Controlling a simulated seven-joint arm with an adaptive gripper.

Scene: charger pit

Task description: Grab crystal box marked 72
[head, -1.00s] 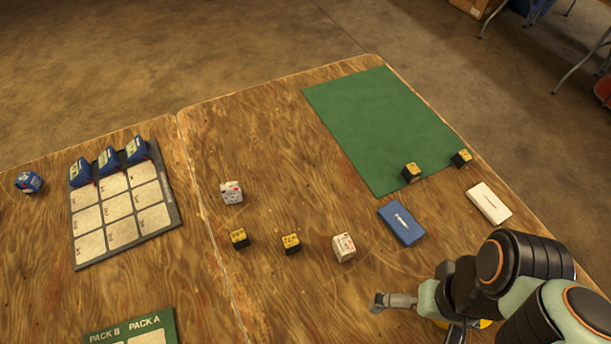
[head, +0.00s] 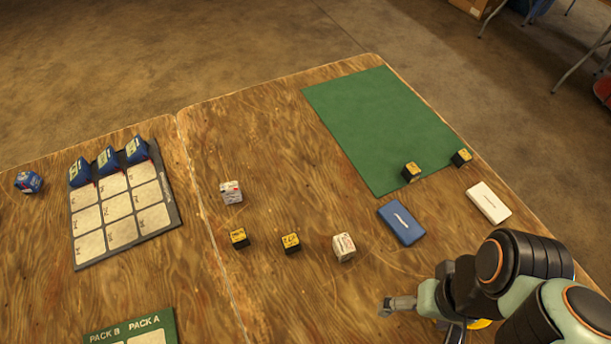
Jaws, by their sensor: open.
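Small black boxes with yellow marked tops stand on the wooden table. One (head: 239,238) is at the centre-left and another (head: 291,243) is to its right. A third (head: 411,171) is at the lower edge of the green mat (head: 375,125), and a fourth (head: 461,158) is near the mat's right corner. Their markings are too small to read surely, so I cannot tell which is 72. My gripper (head: 392,306) is at the lower right, open, apart from all the boxes. Part of it is hidden by my arm.
White boxes stand at centre (head: 231,192) and near my gripper (head: 344,247). A blue case (head: 402,222) and a white case (head: 489,202) lie right of them. A grid board (head: 176,213) with blue packs and a green pack sheet (head: 168,317) are left.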

